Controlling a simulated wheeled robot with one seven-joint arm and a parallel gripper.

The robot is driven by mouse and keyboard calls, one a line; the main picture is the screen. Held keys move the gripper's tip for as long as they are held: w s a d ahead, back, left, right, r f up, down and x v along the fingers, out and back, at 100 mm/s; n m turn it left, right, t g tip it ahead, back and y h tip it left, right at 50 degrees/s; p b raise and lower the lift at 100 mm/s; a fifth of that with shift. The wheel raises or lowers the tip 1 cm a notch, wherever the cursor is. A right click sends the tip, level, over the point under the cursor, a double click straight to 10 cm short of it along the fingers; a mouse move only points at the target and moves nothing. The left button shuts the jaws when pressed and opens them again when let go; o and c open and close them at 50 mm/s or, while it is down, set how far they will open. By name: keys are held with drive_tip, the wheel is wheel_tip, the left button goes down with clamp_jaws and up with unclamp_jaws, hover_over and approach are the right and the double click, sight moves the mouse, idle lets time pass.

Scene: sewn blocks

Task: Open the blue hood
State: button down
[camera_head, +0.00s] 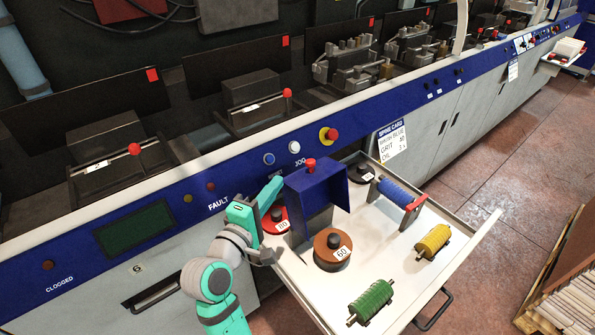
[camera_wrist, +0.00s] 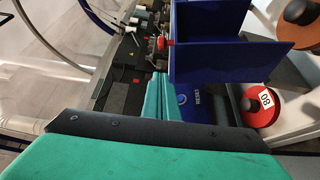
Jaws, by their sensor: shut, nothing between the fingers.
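The blue hood (camera_head: 311,200) stands at the machine side of the pulled-out white drawer, with a red knob (camera_head: 310,165) on top. In the wrist view the hood (camera_wrist: 215,58) is at upper centre-right, showing blue panels around a recess, with a red knob at its left edge. I cannot tell how far its cover is raised. My gripper (camera_head: 277,186) is just left of the hood, above the red disc. Its teal fingers (camera_wrist: 159,82) are together and empty, left of and below the hood in the wrist view. I cannot tell whether they touch it.
The drawer (camera_head: 400,262) holds a red disc (camera_head: 270,222), a brown disc (camera_head: 330,262), a dark disc (camera_head: 362,172), and green (camera_head: 371,300), yellow (camera_head: 433,241) and blue (camera_head: 397,192) rollers. The machine's button panel (camera_head: 290,152) runs close behind. A wooden crate (camera_head: 560,285) stands at lower right.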

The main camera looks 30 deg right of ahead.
sight(298, 174)
drive_tip(key=shift+n, duration=0.3)
drive_tip(key=shift+s+d+r+x, duration=0.1)
drive_tip(key=shift+s+d+x, duration=0.15)
drive_tip(key=shift+x, duration=1.35)
drive_tip(key=shift+s+d+r+x, duration=0.1)
drive_tip(key=shift+s+d+x, duration=0.15)
drive_tip(key=shift+x, duration=1.3)
drive_tip(key=shift+s+d+r+x, duration=0.15)
drive_tip(key=shift+s+x, duration=0.15)
drive_tip(key=shift+x, duration=1.3)
drive_tip(key=shift+f, duration=0.1)
